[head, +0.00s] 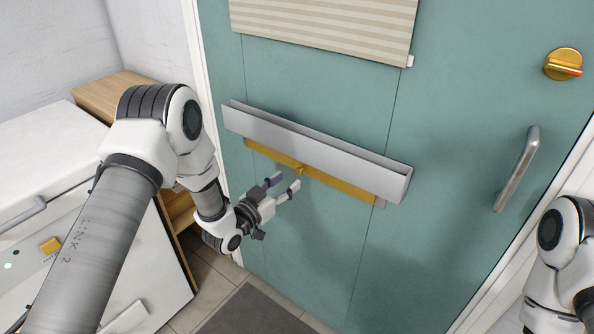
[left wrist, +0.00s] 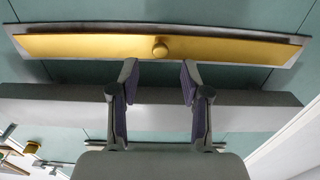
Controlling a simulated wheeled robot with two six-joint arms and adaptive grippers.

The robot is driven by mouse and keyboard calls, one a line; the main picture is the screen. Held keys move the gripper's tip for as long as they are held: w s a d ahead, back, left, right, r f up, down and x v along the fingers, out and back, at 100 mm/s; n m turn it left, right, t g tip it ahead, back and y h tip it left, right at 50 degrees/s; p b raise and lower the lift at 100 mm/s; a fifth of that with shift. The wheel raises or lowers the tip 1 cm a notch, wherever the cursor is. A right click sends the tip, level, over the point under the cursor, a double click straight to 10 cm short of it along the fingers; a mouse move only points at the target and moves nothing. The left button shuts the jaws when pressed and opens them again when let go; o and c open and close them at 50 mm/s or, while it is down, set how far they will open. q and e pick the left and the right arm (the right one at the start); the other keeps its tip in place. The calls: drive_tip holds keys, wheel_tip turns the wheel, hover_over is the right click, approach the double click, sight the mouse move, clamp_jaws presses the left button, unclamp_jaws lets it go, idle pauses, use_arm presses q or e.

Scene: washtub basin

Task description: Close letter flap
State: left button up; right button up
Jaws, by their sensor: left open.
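The letter flap (head: 345,189) is a long gold plate on the teal door, just below a grey ledge-like box (head: 315,150). A small round gold knob (head: 301,168) sits at its middle. In the left wrist view the flap (left wrist: 90,47) lies across the top in a grey frame, with its knob (left wrist: 160,49) facing the fingers. How far the flap is tilted I cannot tell. My left gripper (head: 284,184) is open and empty, just below the knob and apart from it. Its two fingertips (left wrist: 158,70) stand either side of the knob's line. My right gripper is out of view.
A striped panel (head: 325,25) hangs above on the door. A metal handle (head: 517,170) and gold lock knob (head: 563,64) are at the right. A white cabinet (head: 60,180) stands left, a dark mat (head: 255,312) below. The lower door face is clear.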

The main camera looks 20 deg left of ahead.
sight(298, 172)
use_arm(q)
drive_tip(key=x, duration=0.4)
drive_tip(key=shift+w, duration=0.15)
clamp_jaws()
drive_tip(key=t+b, duration=0.1)
drive_tip(key=b, duration=0.2)
drive_tip(key=f+t+h+b, duration=0.1)
drive_tip(key=b, duration=0.2)
drive_tip(key=shift+w+d+t, duration=0.15)
drive_tip(key=shift+w+t, duration=0.2)
drive_tip(key=shift+t, duration=0.05)
unclamp_jaws()
